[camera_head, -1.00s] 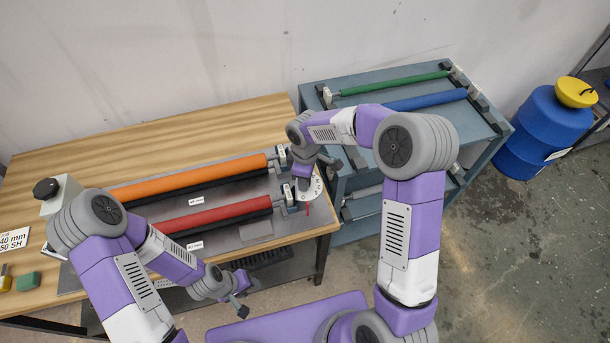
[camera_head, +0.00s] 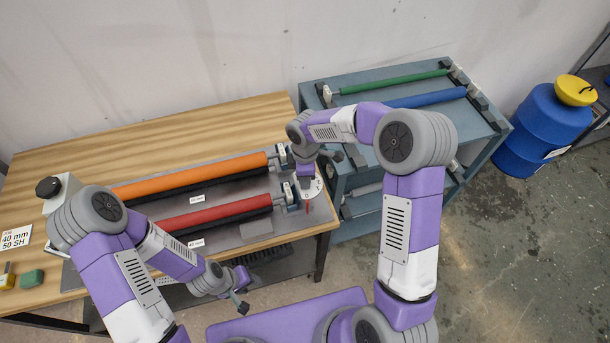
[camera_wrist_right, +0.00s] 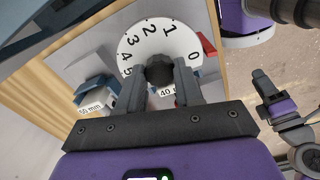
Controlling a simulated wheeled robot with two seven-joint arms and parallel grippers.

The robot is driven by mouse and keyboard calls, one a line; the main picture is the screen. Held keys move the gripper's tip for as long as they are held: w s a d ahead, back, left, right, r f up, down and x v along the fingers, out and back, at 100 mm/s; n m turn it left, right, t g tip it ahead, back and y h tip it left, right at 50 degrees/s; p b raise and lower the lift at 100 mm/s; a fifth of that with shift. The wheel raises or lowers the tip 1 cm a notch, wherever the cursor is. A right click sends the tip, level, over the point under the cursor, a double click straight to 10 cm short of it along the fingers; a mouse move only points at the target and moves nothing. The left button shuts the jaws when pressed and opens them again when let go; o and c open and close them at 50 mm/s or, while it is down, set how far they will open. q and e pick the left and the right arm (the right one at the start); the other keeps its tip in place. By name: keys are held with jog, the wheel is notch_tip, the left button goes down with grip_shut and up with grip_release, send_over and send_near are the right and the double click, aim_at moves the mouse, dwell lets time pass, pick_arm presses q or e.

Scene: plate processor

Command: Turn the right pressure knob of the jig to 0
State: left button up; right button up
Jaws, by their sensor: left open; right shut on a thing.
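The right pressure knob's white dial (camera_head: 318,189) sits at the right end of the jig (camera_head: 236,240), by the red roller. In the right wrist view, the dial (camera_wrist_right: 148,42) shows numbers 0 to 5 around a dark central knob (camera_wrist_right: 160,70). A red marker (camera_wrist_right: 207,44) stands at the dial's edge, near the 0 and on the side towards the 1. My right gripper (camera_wrist_right: 160,84) is shut on the dark knob; it also shows in the head view (camera_head: 304,183). My left gripper (camera_head: 241,297) is open and empty in front of the table.
The jig carries an orange roller (camera_head: 190,176) and a red roller (camera_head: 212,214) on the wooden table (camera_head: 150,143). A blue-grey rack (camera_head: 395,115) with green and blue rollers stands to the right. A blue barrel (camera_head: 540,130) stands farther right. Floor between is clear.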

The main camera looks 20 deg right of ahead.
jog(key=o, duration=1)
jog(key=shift+o, duration=0.2)
jog(key=shift+r, duration=0.1)
notch_tip(320, 180, up, 8)
jog(key=shift+f, duration=0.25)
jog(key=shift+f, duration=0.1)
